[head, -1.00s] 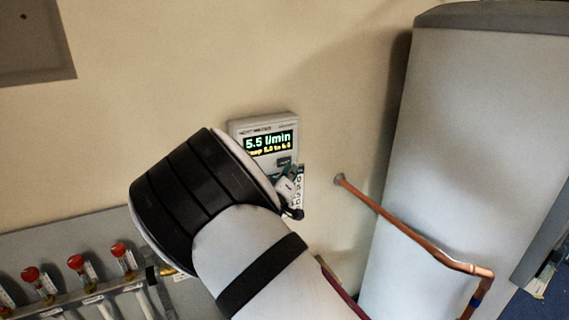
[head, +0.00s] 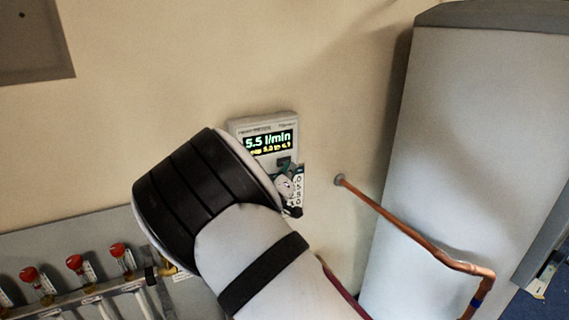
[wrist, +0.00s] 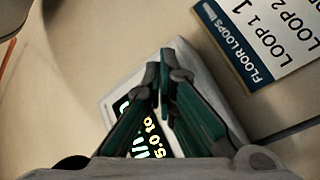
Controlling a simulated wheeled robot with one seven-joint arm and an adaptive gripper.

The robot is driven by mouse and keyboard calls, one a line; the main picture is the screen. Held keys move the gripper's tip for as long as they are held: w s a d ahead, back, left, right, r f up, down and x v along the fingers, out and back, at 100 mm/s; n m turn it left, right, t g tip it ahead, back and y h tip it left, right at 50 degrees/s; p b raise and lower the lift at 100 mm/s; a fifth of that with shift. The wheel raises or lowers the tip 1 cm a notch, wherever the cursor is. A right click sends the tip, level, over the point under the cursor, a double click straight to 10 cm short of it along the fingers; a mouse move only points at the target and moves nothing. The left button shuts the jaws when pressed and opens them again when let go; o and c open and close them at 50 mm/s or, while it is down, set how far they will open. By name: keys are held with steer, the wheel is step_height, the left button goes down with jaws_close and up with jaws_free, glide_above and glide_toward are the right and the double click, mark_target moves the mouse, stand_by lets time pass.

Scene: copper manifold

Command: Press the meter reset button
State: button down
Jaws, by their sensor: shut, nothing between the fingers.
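The meter (head: 263,125) is a pale grey box on the wall with a lit display (head: 270,141) reading 5.5 l/min and a smaller yellow line below. A small dark rectangle (head: 284,161), perhaps the reset button, shows under the display, just above my gripper (head: 287,176). My arm hides the meter's lower left part. In the wrist view my gripper (wrist: 162,72) has its green-sided fingers shut and empty in front of the meter, covering part of the display (wrist: 150,140). The button cannot be made out there, and contact cannot be told.
A white label card headed FLOOR LOOPS (wrist: 262,40) is beside the meter. A copper pipe (head: 410,238) runs from the wall to the right, before a large grey tank (head: 470,130). Red-capped manifold valves (head: 75,263) stand at lower left. The wall above the meter is clear.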

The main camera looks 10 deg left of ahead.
steer(key=shift+w+a, duration=0.2)
steer(key=shift+w, duration=0.1)
stand_by(0.8)
steer(key=shift+s+d, duration=0.1)
steer(key=shift+s+d+p, duration=0.35)
steer(key=shift+s+p, duration=0.15)
steer(key=shift+s, duration=0.1)
steer(key=shift+s+d+p, duration=0.7)
steer(key=shift+s+p, duration=0.2)
steer(key=shift+s, duration=0.15)
steer(key=shift+s+d+p, duration=0.7)
steer(key=shift+s+p, duration=0.15)
steer(key=shift+s, duration=0.15)
